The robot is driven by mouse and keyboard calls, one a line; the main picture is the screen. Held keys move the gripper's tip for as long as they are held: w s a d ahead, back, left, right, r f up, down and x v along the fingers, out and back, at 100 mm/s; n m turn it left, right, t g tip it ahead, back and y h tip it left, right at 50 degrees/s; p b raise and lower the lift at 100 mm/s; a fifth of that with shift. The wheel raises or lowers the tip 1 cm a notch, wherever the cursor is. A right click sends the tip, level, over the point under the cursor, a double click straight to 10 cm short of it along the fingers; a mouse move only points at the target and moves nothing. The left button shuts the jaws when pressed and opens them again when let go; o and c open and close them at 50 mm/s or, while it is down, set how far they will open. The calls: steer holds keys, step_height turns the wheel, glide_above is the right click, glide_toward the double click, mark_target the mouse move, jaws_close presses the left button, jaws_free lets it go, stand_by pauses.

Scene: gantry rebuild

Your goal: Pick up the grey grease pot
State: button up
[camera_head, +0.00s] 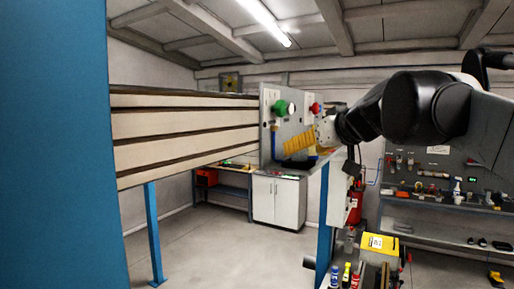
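I cannot make out the grey grease pot for certain. A small greyish container (350,240) stands behind the bottles at the lower middle, but it is too small to identify. My black arm reaches in from the right. Its end, with my gripper (325,131), is in front of the grey control panel, beside a yellow ribbed piece (299,142). The fingers are too small and unclear to show whether they are open or shut, or whether they hold anything.
A blue post (60,150) fills the left edge. A slatted beam (185,130) runs to the control panel (268,105) with green and red knobs. Small bottles (346,275) and a yellow box (379,250) sit low centre. Shelves (440,215) stand right. Floor (215,250) is clear.

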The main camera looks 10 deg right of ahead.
steer(key=shift+x, duration=1.55)
steer(key=shift+s, duration=0.25)
steer(key=c, duration=1.4)
steer(key=shift+o, duration=0.2)
